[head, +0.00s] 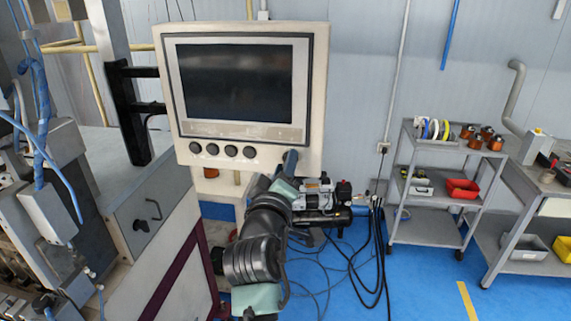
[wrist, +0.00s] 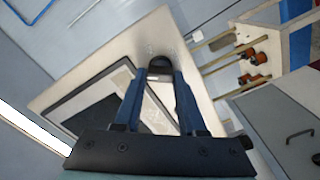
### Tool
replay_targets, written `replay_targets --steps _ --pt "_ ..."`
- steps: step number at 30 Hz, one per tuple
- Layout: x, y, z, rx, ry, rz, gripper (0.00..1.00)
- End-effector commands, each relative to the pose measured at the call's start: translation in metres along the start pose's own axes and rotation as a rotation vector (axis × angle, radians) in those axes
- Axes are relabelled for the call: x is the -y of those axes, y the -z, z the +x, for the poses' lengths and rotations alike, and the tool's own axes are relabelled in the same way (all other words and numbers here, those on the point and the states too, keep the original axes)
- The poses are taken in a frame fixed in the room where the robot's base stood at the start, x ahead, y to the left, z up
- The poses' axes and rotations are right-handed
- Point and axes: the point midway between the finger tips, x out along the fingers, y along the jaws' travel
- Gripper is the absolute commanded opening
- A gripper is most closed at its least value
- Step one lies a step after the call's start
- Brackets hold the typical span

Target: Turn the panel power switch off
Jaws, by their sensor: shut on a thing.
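The control panel (head: 173,60) is a cream box with a dark, blank screen (head: 235,82); its face also shows tilted in the wrist view (wrist: 110,50). Several black knobs (head: 222,150) sit in a row along its lower left edge. My gripper (head: 290,160) is at the panel's lower right and hides the control there. In the wrist view, the blue fingers of my gripper (wrist: 160,76) are shut on a dark knob (wrist: 160,63), which appears to be the power switch. Its exact turn position is not clear.
A grey machine cabinet (head: 150,205) stands at the left, close to my arm. A compressor (head: 318,205) and loose black cables (head: 375,250) are below and right of the panel. A grey trolley (head: 425,190) with spools and bins stands at the right. Blue floor between is partly clear.

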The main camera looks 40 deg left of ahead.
Motion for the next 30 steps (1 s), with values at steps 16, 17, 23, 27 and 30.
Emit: replay_targets --steps 16,17,23,27,30 --pt "0.0016 -0.0010 0.0000 0.002 0.001 -0.468 0.00" --pt "0.0016 -0.0011 0.0001 0.002 0.001 -0.487 0.00" --pt "0.0027 -0.0012 0.0001 0.001 0.002 -0.579 0.00" --pt "0.0028 -0.0017 0.0001 0.002 0.001 -0.616 0.00" --pt "0.0030 -0.0018 0.0001 0.002 0.001 -0.632 0.00"
